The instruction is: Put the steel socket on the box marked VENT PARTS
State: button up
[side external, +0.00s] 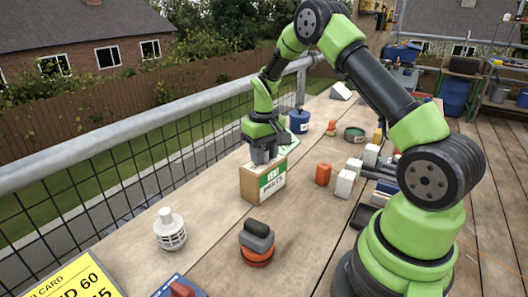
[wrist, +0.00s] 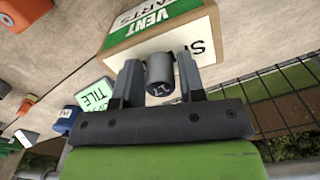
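The steel socket (wrist: 160,75) is a short dark grey cylinder with a size mark near its lower end in the wrist view. My gripper (wrist: 161,72) has one finger on each side of it and appears closed on it. The box marked VENT PARTS (side external: 264,185) is cardboard with a green and white label; it also shows in the wrist view (wrist: 120,42). My gripper (side external: 264,158) points down over the box top in the side view. Its fingers hide the socket there, and I cannot tell whether the socket touches the box.
A white vent cap (side external: 170,231) and an orange-and-black item (side external: 257,243) stand nearer the camera. An orange cylinder (side external: 323,174) and white blocks (side external: 346,182) are right of the box. A blue tin (side external: 299,121) stands behind. A mesh railing (side external: 110,145) runs along the left.

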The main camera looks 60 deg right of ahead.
aim_at(264, 149)
jog(key=shift+o, duration=0.9)
notch_tip(264, 149, up, 12)
jog(key=s+a+r+t, duration=0.3)
jog(key=s+a+r, duration=0.3)
jog(key=a+r, duration=0.35)
jog(key=s+a+t+y, duration=0.1)
jog(key=s+a+t, duration=0.1)
jog(key=s+a, duration=0.2)
jog(key=s+a+t+y, duration=0.1)
jog(key=s+a, duration=0.3)
jog(key=s, duration=0.5)
jog(key=shift+s+a+n+t, duration=0.15)
jog(key=shift+s+n+t, duration=0.2)
jog(key=shift+t, duration=0.25)
